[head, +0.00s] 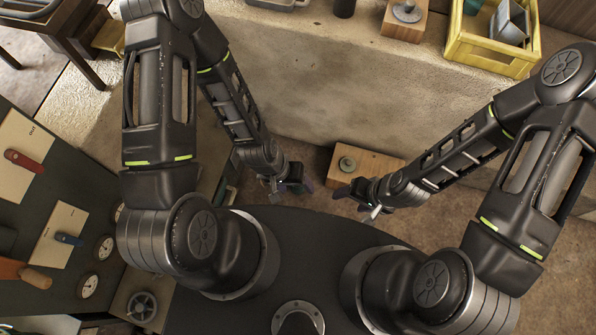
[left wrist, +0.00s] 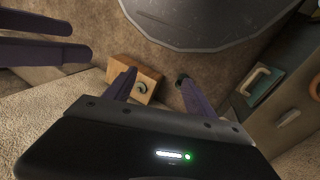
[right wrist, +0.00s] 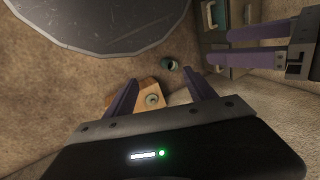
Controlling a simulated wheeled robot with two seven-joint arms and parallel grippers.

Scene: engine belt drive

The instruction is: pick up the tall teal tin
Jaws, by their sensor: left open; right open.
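A small round teal tin (right wrist: 168,63) shows on the floor in the right wrist view, beyond my right fingertips, near a wooden block. A dark teal top (left wrist: 182,78), likely the same tin, shows at the tip of a finger in the left wrist view. Its height is hard to judge from above. I cannot make it out on the floor in the head view, where my left arm may hide it. My left gripper (head: 293,188) is open and empty, low over the floor. My right gripper (head: 352,196) is open and empty, beside the wooden block.
The wooden block (head: 372,166) with a round knob lies by the concrete ledge (head: 330,85). A yellow crate (head: 497,52) holding a teal item (head: 474,6) stands on the ledge. A dark tool panel (head: 95,190) is at left.

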